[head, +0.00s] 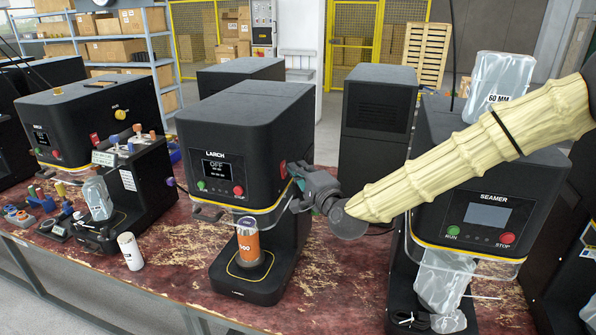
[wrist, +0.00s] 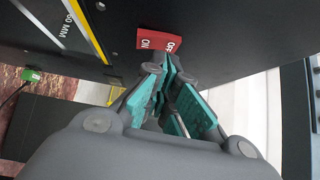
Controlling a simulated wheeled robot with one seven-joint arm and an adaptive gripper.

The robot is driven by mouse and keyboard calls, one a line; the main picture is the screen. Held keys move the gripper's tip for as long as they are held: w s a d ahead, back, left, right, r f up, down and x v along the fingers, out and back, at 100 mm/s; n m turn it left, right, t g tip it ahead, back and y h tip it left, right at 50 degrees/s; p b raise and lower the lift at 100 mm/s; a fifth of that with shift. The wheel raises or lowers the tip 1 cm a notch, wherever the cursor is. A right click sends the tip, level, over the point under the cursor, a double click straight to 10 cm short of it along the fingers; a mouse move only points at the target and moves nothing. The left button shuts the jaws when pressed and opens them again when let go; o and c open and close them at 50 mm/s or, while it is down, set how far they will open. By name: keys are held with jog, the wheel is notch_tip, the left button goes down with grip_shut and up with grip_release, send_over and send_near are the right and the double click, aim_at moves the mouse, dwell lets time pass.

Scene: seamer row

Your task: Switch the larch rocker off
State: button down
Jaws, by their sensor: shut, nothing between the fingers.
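The larch machine (head: 240,130) is a black seamer labelled LARCH in the middle of the bench. Its small screen (head: 217,171) reads OFF. A red rocker (head: 283,168) sits on its right side wall. In the wrist view the red rocker (wrist: 158,40) carries ON and OFF marks, with OFF on the right. My gripper (head: 298,178) is shut and empty beside that wall. In the wrist view its teal-padded fingertips (wrist: 171,68) are at the rocker's lower edge; I cannot tell whether they touch it.
An orange can (head: 248,246) stands on the larch machine's base. A machine labelled SEAMER (head: 490,190) stands to the right, with wrapped items on and under it. Another black machine (head: 70,120) and small parts are at left. Bare red bench (head: 170,270) shows between them.

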jog(key=w+d+r+b+v, duration=0.1)
jog(key=b+v, duration=0.3)
jog(key=v, duration=0.8)
jog(key=shift+s+d+r, duration=0.15)
jog(key=shift+d+r, duration=0.25)
jog(key=shift+d, duration=0.2)
